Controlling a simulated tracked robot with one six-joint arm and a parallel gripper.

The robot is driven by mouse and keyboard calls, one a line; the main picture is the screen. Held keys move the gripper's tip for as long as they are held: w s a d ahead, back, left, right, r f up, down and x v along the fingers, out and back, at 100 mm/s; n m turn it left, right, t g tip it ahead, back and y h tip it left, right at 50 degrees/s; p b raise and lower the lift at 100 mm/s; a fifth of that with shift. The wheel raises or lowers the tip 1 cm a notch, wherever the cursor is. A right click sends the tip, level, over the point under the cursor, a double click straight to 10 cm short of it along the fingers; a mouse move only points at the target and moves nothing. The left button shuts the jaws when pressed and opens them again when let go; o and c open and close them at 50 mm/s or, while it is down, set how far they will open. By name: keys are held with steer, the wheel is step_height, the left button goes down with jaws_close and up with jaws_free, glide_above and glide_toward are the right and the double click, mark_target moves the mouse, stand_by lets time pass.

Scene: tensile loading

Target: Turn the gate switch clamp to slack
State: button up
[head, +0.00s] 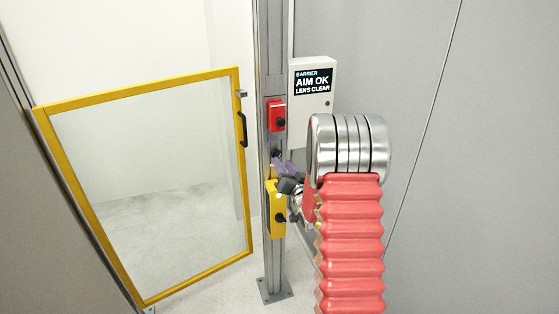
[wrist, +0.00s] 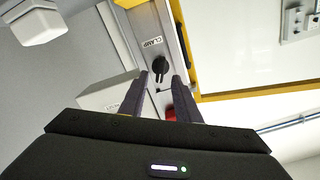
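The clamp switch is a small black knob (wrist: 160,65) on a grey post, with a label (wrist: 152,42) reading CLAMP above it in the wrist view. Its handle points down in that picture, toward my gripper. My gripper (wrist: 160,78) is open, one finger on each side of the knob's handle; I cannot tell whether either touches it. In the head view my gripper (head: 284,168) is at the post, between a red box and a yellow box, and hides most of the knob.
The red box (head: 275,114) with a black knob is above my gripper, the yellow box (head: 276,208) below it. A white barrier box (head: 312,90) reads AIM OK, LENS CLEAR. The yellow-framed gate (head: 241,150) is left of the post (head: 272,60). A grey wall is at right.

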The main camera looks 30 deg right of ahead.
steer(key=x, duration=0.4)
steer(key=shift+w, duration=0.2)
steer(key=shift+c, duration=0.5)
jaws_close()
